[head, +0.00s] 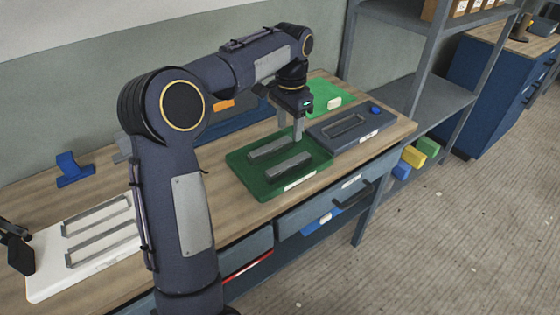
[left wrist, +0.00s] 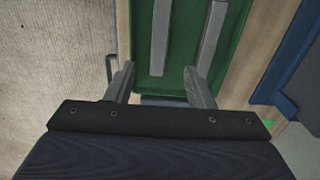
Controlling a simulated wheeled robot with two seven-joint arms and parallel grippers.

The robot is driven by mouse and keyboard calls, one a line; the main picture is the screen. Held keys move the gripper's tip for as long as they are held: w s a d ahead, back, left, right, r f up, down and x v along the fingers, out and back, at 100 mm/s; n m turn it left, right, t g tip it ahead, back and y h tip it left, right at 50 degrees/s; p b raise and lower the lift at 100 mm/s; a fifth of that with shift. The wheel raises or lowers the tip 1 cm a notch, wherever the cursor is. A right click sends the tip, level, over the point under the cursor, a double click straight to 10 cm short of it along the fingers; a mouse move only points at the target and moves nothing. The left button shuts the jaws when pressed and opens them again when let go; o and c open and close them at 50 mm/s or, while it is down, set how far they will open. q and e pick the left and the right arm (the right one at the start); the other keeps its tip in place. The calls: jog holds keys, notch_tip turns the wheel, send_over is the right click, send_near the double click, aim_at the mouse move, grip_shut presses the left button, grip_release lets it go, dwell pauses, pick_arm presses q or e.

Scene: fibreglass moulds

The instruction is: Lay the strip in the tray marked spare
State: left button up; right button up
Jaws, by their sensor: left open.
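Two grey strips lie roughly parallel in the green tray, the far one (head: 267,150) and the near one (head: 289,167). The green tray (head: 246,174) has a white label on its front edge, too small to read. Both strips also show in the left wrist view, one at the middle (left wrist: 160,40) and one to its right (left wrist: 206,40). My left gripper (head: 291,123) is open and empty, above the right end of the green tray. The left wrist view shows its fingers (left wrist: 160,86) spread apart.
A blue-grey tray (head: 322,132) with a rectangular outline stands right of the green tray. A white tray (head: 50,284) with two long outlines lies at left. A green mat (head: 318,106) bears a pale block. A blue bracket (head: 72,168) stands at back left.

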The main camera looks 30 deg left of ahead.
pick_arm(q)
jog(key=s+d+r+n+t+h, duration=0.1)
jog(key=s+d+n+t, duration=0.1)
jog(key=s, duration=0.7)
jog(key=s+d+r+n+t+h, duration=0.1)
jog(key=s+d, duration=0.2)
jog(key=s, duration=0.5)
jog(key=s+d+f+n+t+h, duration=0.1)
jog(key=s+d+f, duration=0.2)
jog(key=s, duration=0.3)
jog(key=s+d+f+n+t, duration=0.1)
jog(key=s+d+f+n, duration=0.1)
jog(key=s+d+f, duration=0.1)
jog(key=s+f, duration=0.1)
jog(key=s, duration=0.1)
jog(key=shift+s+t+h, duration=0.3)
jog(key=shift+s+h, duration=0.1)
